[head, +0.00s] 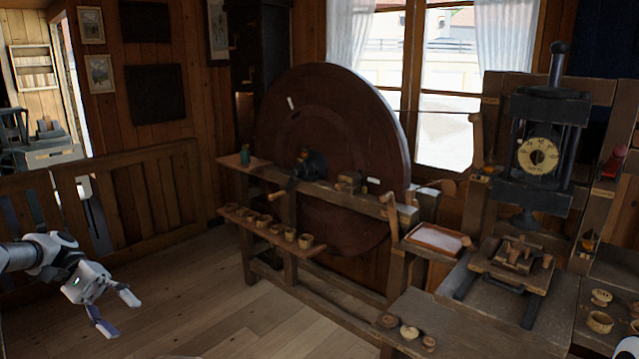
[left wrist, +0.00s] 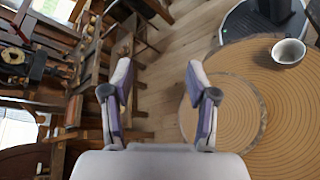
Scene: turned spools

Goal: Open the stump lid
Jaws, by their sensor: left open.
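In the left wrist view, a round wooden top with fine growth rings (left wrist: 262,95), which looks like the stump, fills the right side. A smaller ringed disc with a dark edge, seemingly the stump lid (left wrist: 222,112), lies on its left part; I cannot tell whether it is lifted or lies flat. My left gripper (head: 118,316) is open and empty above the floor at the lower left of the head view. The stump does not show in the head view.
A press (head: 540,150) stands at the right. A wooden railing (head: 130,195) runs behind my left arm. Floor between is clear.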

